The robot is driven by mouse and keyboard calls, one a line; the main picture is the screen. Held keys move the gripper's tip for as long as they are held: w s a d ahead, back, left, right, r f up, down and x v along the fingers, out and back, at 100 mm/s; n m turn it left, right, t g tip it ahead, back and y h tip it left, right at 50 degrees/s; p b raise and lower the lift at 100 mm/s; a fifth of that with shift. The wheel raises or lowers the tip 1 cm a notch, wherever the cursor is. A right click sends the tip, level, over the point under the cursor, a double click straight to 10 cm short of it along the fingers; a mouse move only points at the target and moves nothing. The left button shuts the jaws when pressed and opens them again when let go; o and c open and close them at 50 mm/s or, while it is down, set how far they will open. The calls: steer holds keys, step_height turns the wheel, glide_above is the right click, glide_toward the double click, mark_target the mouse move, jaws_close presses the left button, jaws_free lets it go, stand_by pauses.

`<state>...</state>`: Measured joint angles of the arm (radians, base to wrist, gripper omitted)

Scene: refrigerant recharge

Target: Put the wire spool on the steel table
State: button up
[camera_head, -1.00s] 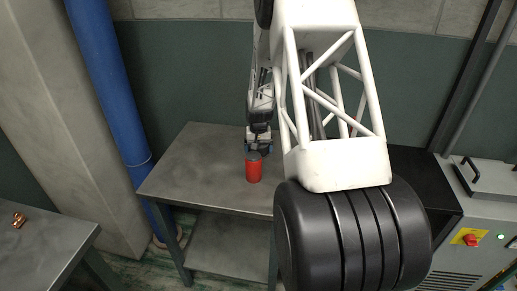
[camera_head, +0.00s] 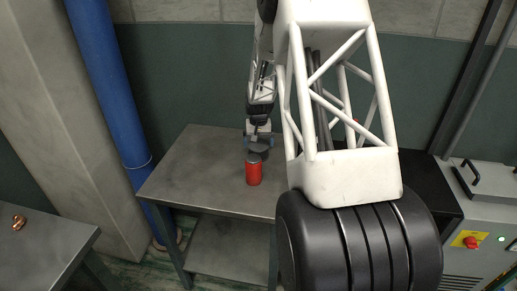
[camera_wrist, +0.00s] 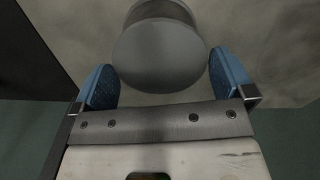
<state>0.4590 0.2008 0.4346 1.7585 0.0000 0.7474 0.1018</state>
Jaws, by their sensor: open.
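A red cylinder with a grey top (camera_head: 254,173) stands upright on the steel table (camera_head: 205,160), near its right part; it looks like the wire spool, though I cannot make out any wire. In the wrist view a round grey end face (camera_wrist: 160,55) shows just beyond my jaws, with a darker grey part behind it. My gripper (camera_head: 258,145) is just above and behind the cylinder, pointing down. Its two blue fingers are spread apart in the wrist view (camera_wrist: 165,85), with nothing clamped between them.
A small copper-coloured piece (camera_head: 19,223) lies on another metal table (camera_head: 45,255) at the left. A blue pipe (camera_head: 112,90) rises beside the steel table. A grey machine with a red knob (camera_head: 470,242) stands at the right. The table's left half is clear.

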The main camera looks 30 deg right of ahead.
mark_target(259, 144)
step_height(259, 144, up, 7)
steer(key=shift+r, duration=0.2)
stand_by(0.4)
stand_by(0.3)
steer(key=shift+s+a+r, duration=0.15)
steer(key=shift+a+r, duration=0.2)
steer(key=s+a+r+n+t, duration=0.1)
steer(key=s+a+r+n, duration=0.1)
steer(key=s+a+r, duration=0.75)
steer(key=s+a+r+n, duration=0.1)
steer(key=s+a+r, duration=0.55)
steer(key=a, duration=0.55)
steer(key=s+a+n, duration=0.1)
steer(key=s+a, duration=0.4)
steer(key=s, duration=0.6)
steer(key=s+a+n+t, duration=0.1)
steer(key=s+a, duration=0.5)
steer(key=s, duration=0.6)
steer(key=shift+a+n+t, duration=0.2)
steer(key=shift+n+t, duration=0.1)
steer(key=shift+n, duration=0.3)
